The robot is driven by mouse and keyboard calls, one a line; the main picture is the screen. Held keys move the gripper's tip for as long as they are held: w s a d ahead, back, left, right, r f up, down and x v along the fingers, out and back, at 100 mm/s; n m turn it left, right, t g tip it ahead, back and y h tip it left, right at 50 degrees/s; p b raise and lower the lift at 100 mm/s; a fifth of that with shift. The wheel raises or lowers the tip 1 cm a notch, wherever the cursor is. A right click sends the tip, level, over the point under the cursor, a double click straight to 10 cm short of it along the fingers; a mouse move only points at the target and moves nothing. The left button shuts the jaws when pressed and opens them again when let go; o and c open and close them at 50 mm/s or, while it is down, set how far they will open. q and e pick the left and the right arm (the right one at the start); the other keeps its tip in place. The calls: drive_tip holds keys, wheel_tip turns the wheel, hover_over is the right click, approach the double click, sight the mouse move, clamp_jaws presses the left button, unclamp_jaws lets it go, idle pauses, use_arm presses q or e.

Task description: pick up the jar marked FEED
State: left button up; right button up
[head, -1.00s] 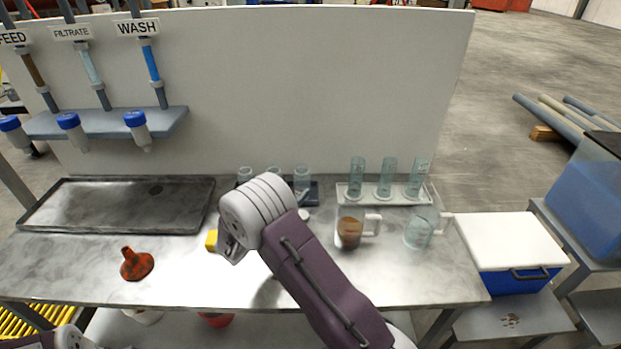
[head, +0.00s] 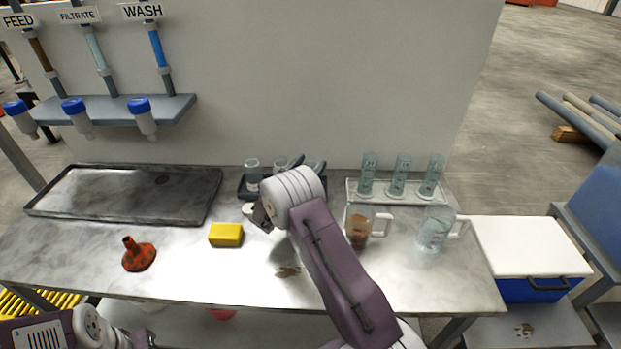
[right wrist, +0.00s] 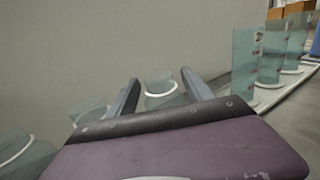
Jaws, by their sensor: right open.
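Several small clear jars stand in a dark rack at the back of the bench, with the left one (head: 252,170) clearest in the head view. I cannot read a FEED mark on any jar. My right gripper (head: 308,164) is open at the rack and partly hidden by its wrist. In the right wrist view, a clear jar (right wrist: 161,88) with a white ring shows between and beyond the two open fingers (right wrist: 162,90). Two more jars (right wrist: 90,110) (right wrist: 18,152) are to the left. Only links of my left arm show at the lower left.
A rack with clear cylinders (head: 402,176) is right of the jars. A brown-filled jug (head: 357,232) and a clear jug (head: 432,232) stand in front of it. A yellow block (head: 226,235), red funnel (head: 138,254) and dark tray (head: 120,218) are left. The white panel (head: 320,80) rises behind.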

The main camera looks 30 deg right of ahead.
drive_tip(key=shift+w+d+f, duration=0.15)
drive_tip(key=shift+w+d, duration=0.05)
drive_tip(key=shift+d, duration=0.1)
drive_tip(key=shift+s+a, duration=0.1)
drive_tip(key=shift+a, duration=0.05)
drive_tip(key=c, duration=0.6)
clamp_jaws()
